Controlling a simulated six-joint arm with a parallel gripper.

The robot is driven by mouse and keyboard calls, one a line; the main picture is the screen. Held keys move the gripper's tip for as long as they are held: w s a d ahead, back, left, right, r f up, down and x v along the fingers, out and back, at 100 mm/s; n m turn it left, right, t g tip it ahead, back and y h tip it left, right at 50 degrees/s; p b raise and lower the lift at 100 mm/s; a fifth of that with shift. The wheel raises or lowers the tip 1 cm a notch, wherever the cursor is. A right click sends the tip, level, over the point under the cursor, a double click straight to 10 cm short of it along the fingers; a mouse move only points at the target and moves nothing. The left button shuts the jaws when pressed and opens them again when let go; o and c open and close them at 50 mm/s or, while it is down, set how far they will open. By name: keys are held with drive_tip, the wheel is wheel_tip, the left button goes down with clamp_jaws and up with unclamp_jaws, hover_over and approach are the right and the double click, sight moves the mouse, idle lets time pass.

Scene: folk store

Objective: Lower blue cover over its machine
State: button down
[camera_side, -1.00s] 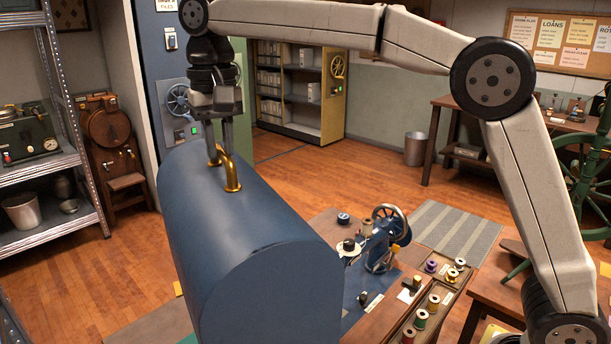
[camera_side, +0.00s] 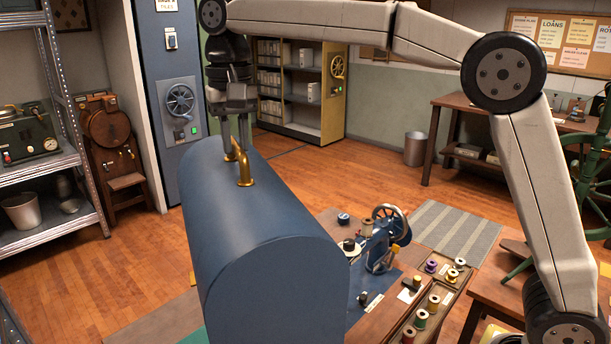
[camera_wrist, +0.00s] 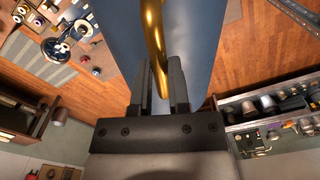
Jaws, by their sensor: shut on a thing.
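The blue cover (camera_side: 265,240) is a long, round-topped shell with a brass handle (camera_side: 245,172) on its top. My gripper (camera_side: 235,150) is shut on the brass handle, and the cover hangs from it, looking level. In the wrist view the brass handle (camera_wrist: 154,45) passes between the two fingers (camera_wrist: 160,85). A blue sewing machine (camera_side: 383,240) with a handwheel stands on a table to the right of the cover, uncovered. The cover's lower edge is out of the picture, and the cover hides part of the table.
Several thread spools (camera_side: 434,302) stand in a wooden tray at the table's right side. A metal shelf (camera_side: 65,160) is at the left. A grey striped mat (camera_side: 455,230) lies on the floor behind the machine. Open floor lies behind the cover.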

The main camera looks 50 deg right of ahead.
drive_tip(key=d+m, duration=0.4)
drive_tip(key=d, duration=0.7)
drive_tip(key=shift+s+d+r, duration=0.15)
drive_tip(key=shift+s+d, duration=0.1)
drive_tip(key=shift+d, duration=0.15)
idle(0.7)
drive_tip(key=d+m, duration=0.5)
drive_tip(key=d, duration=0.7)
drive_tip(key=shift+s, duration=0.25)
idle(1.1)
drive_tip(key=shift+d, duration=0.1)
drive_tip(key=d+m, duration=0.4)
drive_tip(key=d, duration=0.8)
drive_tip(key=shift+s, duration=0.25)
idle(1.0)
idle(0.4)
